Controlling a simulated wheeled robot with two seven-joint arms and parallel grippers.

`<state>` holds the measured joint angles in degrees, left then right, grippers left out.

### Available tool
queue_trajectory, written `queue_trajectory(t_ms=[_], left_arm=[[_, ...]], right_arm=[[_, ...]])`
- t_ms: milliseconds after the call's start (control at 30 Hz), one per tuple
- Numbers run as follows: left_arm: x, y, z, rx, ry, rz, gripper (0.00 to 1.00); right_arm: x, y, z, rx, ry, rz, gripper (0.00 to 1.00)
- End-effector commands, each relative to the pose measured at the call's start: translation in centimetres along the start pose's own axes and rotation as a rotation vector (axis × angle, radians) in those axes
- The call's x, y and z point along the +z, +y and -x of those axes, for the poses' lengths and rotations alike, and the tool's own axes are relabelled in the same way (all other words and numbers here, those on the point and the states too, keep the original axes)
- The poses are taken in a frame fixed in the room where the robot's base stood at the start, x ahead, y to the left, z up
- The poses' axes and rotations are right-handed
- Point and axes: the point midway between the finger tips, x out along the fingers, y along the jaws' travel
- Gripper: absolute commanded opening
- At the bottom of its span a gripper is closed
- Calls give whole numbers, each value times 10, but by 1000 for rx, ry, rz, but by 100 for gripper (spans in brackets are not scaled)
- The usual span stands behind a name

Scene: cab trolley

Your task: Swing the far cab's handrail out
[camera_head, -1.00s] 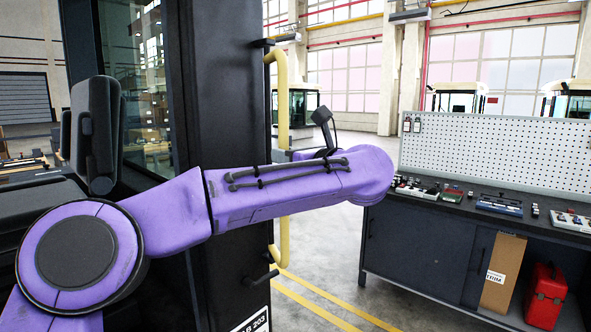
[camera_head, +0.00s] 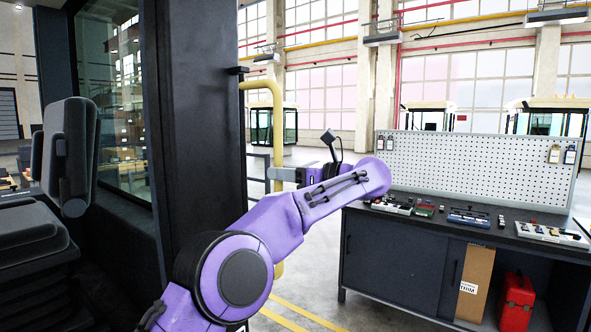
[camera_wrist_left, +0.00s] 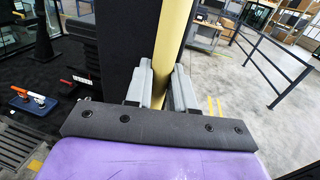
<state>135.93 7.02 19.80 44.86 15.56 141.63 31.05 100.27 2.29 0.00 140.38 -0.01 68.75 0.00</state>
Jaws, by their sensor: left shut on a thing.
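The yellow handrail (camera_head: 278,120) stands upright beside the dark cab post (camera_head: 195,130), fixed to it by a bracket near the top. It also shows in the left wrist view (camera_wrist_left: 172,40), running up between the fingers. My left gripper (camera_head: 273,174) is shut on the handrail around its middle height; in the left wrist view its two grey fingers (camera_wrist_left: 161,90) lie on either side of the rail. My purple left arm hides part of the lower rail. My right gripper is not in view.
A black seat (camera_head: 70,150) is inside the cab at left. Floor between cab and bench is open.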

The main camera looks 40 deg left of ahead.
Motion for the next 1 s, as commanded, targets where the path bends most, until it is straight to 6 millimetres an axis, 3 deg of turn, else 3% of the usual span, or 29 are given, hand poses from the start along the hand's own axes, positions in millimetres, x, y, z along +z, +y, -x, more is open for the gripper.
queue_trajectory(t_ms=[33,400,433,467,1000], left_arm=[[9,0,-2,1,-21,6,0],[10,1,-3,6,-20,8,0],[10,1,-3,6,-20,8,27],[10,1,-3,6,-20,9,34],[3,0,-2,5,-11,-1,34]], right_arm=[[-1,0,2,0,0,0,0],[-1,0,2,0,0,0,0],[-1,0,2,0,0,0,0],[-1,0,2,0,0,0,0],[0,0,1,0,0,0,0]])
